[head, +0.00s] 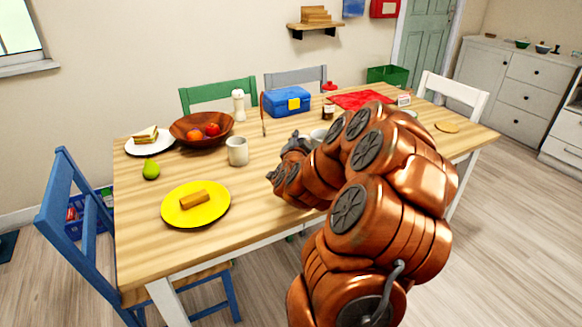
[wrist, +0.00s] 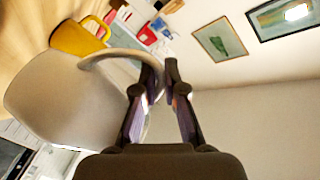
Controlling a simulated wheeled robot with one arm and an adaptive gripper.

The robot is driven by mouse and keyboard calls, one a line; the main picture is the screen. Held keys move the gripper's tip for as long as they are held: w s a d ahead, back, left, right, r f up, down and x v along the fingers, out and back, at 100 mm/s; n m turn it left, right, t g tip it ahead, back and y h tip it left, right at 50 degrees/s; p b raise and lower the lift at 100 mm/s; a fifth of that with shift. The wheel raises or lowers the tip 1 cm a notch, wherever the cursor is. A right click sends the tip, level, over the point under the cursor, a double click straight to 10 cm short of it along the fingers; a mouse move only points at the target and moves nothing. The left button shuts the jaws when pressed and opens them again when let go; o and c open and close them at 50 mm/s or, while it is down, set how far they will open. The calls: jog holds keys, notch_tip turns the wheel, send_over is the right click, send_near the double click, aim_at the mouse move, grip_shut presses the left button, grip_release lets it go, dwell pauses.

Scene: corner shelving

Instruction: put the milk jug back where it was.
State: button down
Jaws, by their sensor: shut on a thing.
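The milk jug (wrist: 60,100) is pale and looms large at the left of the wrist view, tilted in that picture. My gripper (wrist: 158,75) is shut on its curved handle, with the body of the jug beside the fingers. In the head view my copper arm hides most of the jug; a small pale part (head: 318,135) shows beside my wrist over the table. I cannot tell whether the jug's base touches the tabletop. Where it stood before is not marked in view.
A yellow mug (wrist: 80,37) stands beyond the jug. On the wooden table (head: 290,222) are a pale mug (head: 237,151), a yellow plate (head: 180,212), a fruit bowl (head: 185,128), a blue box (head: 287,102) and a red cloth (head: 355,99). The table's front middle is bare.

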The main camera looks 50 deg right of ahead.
jog(key=shift+g, duration=0.3)
jog(key=shift+w+d+f+p, duration=0.45)
jog(key=shift+w+f+p, duration=0.35)
jog(key=shift+w, duration=1.65)
jog(key=shift+w+d+f+p, duration=0.4)
jog(key=shift+w+f+p, duration=0.45)
jog(key=shift+w, duration=1.55)
jog(key=shift+w+d+f+p, duration=0.5)
jog(key=shift+w+f, duration=0.55)
jog(key=shift+w, duration=1.4)
jog(key=shift+f, duration=0.15)
jog(key=c, duration=1.2)
grip_release()
jog(key=shift+c, duration=0.2)
jog(key=shift+a, duration=0.1)
jog(key=f+b+v, duration=0.1)
jog(key=v, duration=1.1)
jog(key=shift+r, duration=0.5)
